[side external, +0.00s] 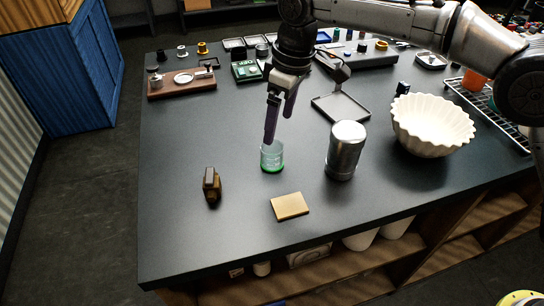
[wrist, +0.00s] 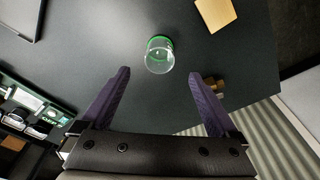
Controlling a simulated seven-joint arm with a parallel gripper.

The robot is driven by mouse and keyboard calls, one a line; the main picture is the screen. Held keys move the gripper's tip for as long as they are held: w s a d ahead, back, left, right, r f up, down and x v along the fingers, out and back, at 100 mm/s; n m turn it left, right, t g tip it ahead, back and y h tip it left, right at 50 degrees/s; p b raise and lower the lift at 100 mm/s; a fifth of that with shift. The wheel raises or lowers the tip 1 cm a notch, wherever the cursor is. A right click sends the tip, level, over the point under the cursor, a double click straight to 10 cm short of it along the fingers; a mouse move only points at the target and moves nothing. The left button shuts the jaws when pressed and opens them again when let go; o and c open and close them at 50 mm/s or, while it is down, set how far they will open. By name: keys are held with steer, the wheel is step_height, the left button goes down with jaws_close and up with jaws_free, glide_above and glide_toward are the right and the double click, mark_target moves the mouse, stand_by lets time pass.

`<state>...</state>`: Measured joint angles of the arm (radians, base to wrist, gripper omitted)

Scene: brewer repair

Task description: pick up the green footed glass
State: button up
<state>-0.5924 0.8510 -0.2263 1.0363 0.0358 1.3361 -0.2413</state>
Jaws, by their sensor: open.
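The green footed glass (side external: 272,157) stands upright on the dark table, clear-walled with a green base. In the wrist view the glass (wrist: 159,56) is ahead of my gripper, near the middle between the finger lines but beyond the tips. My gripper (side external: 279,122) has purple fingers and points down just above and behind the glass in the side view. In the wrist view my gripper (wrist: 158,72) is open, its fingers wide apart with nothing between them. I cannot tell from the side view whether a fingertip touches the rim.
A metal canister (side external: 342,152) stands right of the glass. A tan block (side external: 290,206) lies in front, and a small brown-black object (side external: 211,186) sits to the left. A white fluted bowl (side external: 432,124) is farther right.

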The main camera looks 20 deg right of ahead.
mark_target(272, 150)
steer(key=f, duration=0.6)
steer(key=w+a+f, duration=0.1)
steer(key=f, duration=0.2)
steer(key=shift+w+a+f, duration=0.1)
steer(key=shift+f, duration=0.3)
steer(key=c, duration=1.4)
steer(key=shift+c, duration=0.4)
steer(key=shift+r, duration=0.15)
